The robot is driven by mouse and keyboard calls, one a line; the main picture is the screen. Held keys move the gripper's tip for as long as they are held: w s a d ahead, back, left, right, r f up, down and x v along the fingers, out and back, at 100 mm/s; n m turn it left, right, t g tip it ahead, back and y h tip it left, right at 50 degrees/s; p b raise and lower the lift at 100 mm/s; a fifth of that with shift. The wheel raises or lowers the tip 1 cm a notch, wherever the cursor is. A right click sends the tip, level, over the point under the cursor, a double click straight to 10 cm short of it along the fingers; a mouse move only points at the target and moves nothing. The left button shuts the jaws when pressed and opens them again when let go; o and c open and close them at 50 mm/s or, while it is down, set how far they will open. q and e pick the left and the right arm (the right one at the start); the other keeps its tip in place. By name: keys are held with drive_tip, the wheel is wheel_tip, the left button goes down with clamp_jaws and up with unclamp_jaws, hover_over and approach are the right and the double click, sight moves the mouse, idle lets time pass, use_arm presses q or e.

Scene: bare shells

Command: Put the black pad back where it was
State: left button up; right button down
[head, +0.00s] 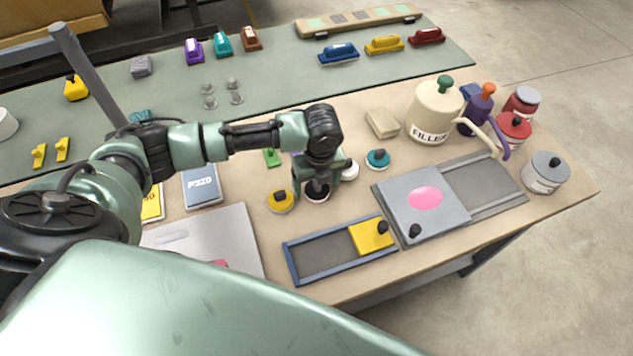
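My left gripper (318,182) points down at the middle of the near table, right over a small round dark pad (317,197) with a pale rim. The gripper hides the top of this pad, so I cannot tell whether the fingers are closed on its knob or whether it is lifted. This dark pad is the only one I see that could be the black pad. A yellow round pad (280,203) lies to its left. A white one (350,171) and a teal one (378,160) lie to its right. My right gripper is not in view.
A blue-framed tray (290,262) with a yellow sliding block (371,236) lies in front. A grey plate with a pink spot (400,207) is right of it. A filler jug (433,112) and several pots stand at the right. A green-topped bench (280,75) runs behind.

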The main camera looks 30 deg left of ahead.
use_arm(q)
wheel_tip(320, 180, up, 12)
drive_tip(key=d+b, duration=0.1)
drive_tip(key=shift+s+r, duration=0.15)
drive_tip(key=shift+s, duration=0.3)
drive_tip(key=shift+s+d, duration=0.1)
idle(0.5)
